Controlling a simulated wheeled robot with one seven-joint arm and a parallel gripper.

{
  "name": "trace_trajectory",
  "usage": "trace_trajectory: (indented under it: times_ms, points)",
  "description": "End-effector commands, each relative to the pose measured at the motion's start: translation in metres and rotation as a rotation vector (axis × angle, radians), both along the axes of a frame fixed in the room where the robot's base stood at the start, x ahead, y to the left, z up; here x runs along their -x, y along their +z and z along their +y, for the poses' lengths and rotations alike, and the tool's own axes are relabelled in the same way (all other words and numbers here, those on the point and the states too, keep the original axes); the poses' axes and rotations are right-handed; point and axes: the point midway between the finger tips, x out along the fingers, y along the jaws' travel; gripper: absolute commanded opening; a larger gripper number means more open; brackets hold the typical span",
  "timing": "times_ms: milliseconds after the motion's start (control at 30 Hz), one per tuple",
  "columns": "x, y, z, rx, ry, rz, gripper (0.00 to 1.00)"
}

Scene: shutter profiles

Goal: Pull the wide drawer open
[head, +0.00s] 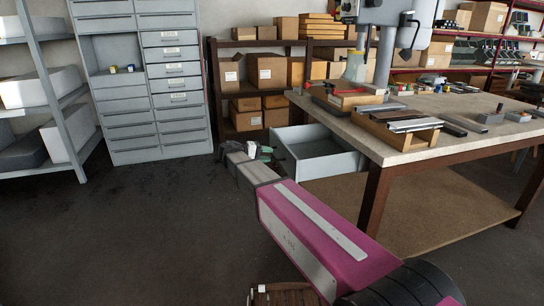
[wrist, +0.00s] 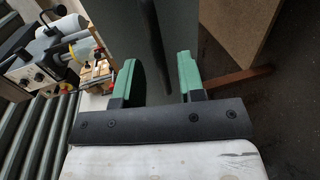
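The wide drawer (head: 330,166) is a light grey box under the workbench top. It stands well out from the bench, and its inside shows from above in the head view. Its grey front (wrist: 120,25) fills the upper middle of the wrist view. A dark bar handle (wrist: 148,35) runs down that front. My gripper (head: 264,152) is just in front of the drawer front. In the wrist view its two green fingers (wrist: 157,78) are apart, with the handle's end in line with the gap between them. I see no finger pressing on the handle.
The workbench (head: 440,155) has a pale top with tool trays, a drill press (head: 375,40) and a brown lower shelf. A grey drawer cabinet (head: 150,100) and metal shelving (head: 60,90) stand left. Cardboard boxes (head: 265,72) fill racks behind. The floor (head: 130,220) at left is clear.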

Motion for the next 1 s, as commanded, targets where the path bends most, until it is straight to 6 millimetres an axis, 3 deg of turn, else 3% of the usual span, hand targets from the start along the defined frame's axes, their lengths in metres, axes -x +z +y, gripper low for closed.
trace_trajectory:
  times_ms: [200,400,1000]
  points:
    - [0.010,0.009,0.041,-0.001,0.002,0.000,0.36]
    - [0.017,0.014,0.066,0.000,0.001,0.000,0.36]
    - [0.020,0.016,0.075,0.000,0.000,0.000,0.36]
